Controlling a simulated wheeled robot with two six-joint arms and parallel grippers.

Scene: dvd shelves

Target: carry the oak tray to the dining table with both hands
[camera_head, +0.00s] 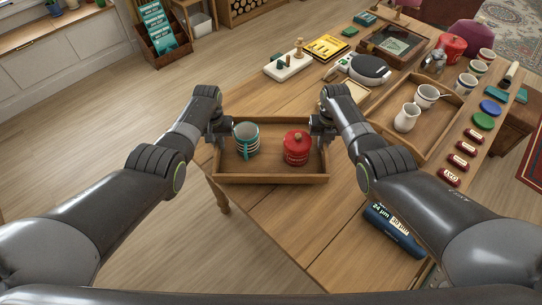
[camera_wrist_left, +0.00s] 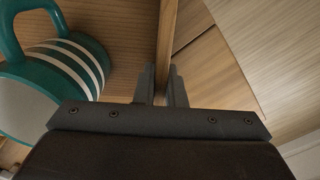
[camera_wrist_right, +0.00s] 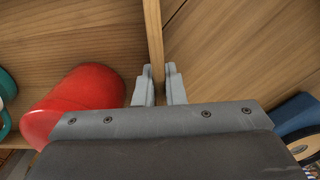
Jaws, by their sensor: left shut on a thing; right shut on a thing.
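The oak tray (camera_head: 270,178) is at the near left end of the wooden table (camera_head: 290,215), over its corner. I cannot tell whether it rests on the top or is just above it. A teal-and-white striped mug (camera_head: 246,142) and a red lidded pot (camera_head: 297,150) stand in it. My left gripper (camera_head: 219,138) is shut on the tray's left wall, which shows between its fingers in the left wrist view (camera_wrist_left: 167,85). My right gripper (camera_head: 325,138) is shut on the right wall, as the right wrist view (camera_wrist_right: 158,85) shows.
Bare floor (camera_head: 120,130) lies to the left.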

